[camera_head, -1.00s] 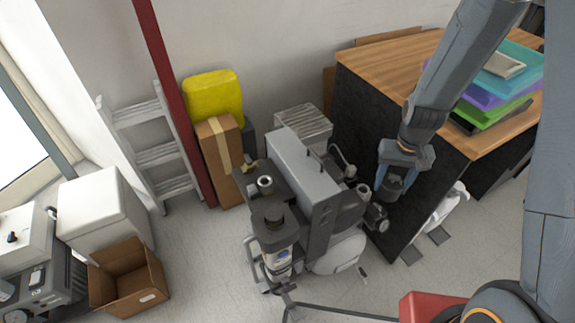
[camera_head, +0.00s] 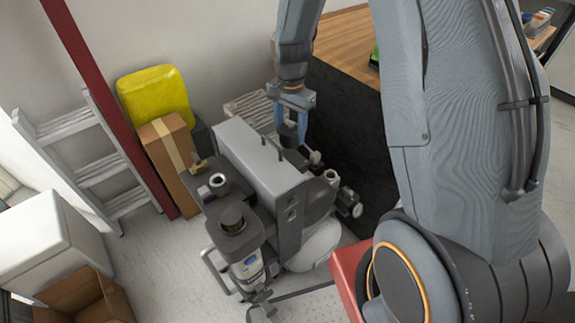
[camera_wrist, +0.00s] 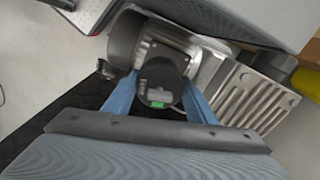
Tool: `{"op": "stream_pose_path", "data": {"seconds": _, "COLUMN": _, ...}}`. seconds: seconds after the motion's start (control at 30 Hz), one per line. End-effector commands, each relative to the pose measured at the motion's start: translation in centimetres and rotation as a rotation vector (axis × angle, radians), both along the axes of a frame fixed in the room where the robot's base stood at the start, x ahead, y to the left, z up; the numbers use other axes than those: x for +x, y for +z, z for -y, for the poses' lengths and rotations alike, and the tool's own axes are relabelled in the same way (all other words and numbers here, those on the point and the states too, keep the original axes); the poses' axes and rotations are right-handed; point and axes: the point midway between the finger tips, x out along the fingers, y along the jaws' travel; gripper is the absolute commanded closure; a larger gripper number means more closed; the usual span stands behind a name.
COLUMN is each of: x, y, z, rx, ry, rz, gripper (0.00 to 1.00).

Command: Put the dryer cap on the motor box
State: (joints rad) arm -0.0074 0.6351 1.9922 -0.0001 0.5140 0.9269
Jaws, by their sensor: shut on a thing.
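My gripper (camera_head: 294,130) points down, just behind and right of the grey motor box (camera_head: 262,160) of the compressor. Its blue fingers are shut on a dark round piece, which I take to be the dryer cap (camera_wrist: 160,82). In the wrist view the cap sits between the fingers (camera_wrist: 160,98), showing a grey tab and a green mark. The motor box has a flat top with two thin dark posts and also shows along the top of the wrist view (camera_wrist: 225,14). The cap's underside is hidden.
The dryer column (camera_head: 247,262) with a dark top stands at the compressor's front. A dark-sided bench (camera_head: 345,120) is right of my gripper. A ribbed grey box (camera_head: 250,108) lies behind. Cartons, a yellow container (camera_head: 155,95) and a ladder (camera_head: 85,150) stand left.

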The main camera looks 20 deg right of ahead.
Motion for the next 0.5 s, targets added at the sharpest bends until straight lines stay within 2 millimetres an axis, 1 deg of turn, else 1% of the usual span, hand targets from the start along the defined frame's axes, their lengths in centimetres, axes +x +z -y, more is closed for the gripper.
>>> {"op": "stream_pose_path", "data": {"seconds": 0.03, "x": 0.8, "y": -0.4, "z": 0.0, "rx": 0.0, "ry": -0.065, "rz": 0.004, "gripper": 0.74}}
{"op": "stream_pose_path", "data": {"seconds": 0.1, "x": 1.3, "y": -0.3, "z": 0.1, "rx": 0.0, "ry": -0.145, "rz": 0.001, "gripper": 0.74}}
{"op": "stream_pose_path", "data": {"seconds": 0.27, "x": 1.9, "y": -0.3, "z": 0.2, "rx": 0.0, "ry": -0.245, "rz": 0.0, "gripper": 0.74}}
{"op": "stream_pose_path", "data": {"seconds": 0.37, "x": 1.9, "y": -1.6, "z": 0.2, "rx": 0.0, "ry": -0.26, "rz": -0.004, "gripper": 0.74}}
{"op": "stream_pose_path", "data": {"seconds": 0.5, "x": 1.8, "y": -4.1, "z": 0.2, "rx": -0.001, "ry": -0.261, "rz": -0.004, "gripper": 0.74}}
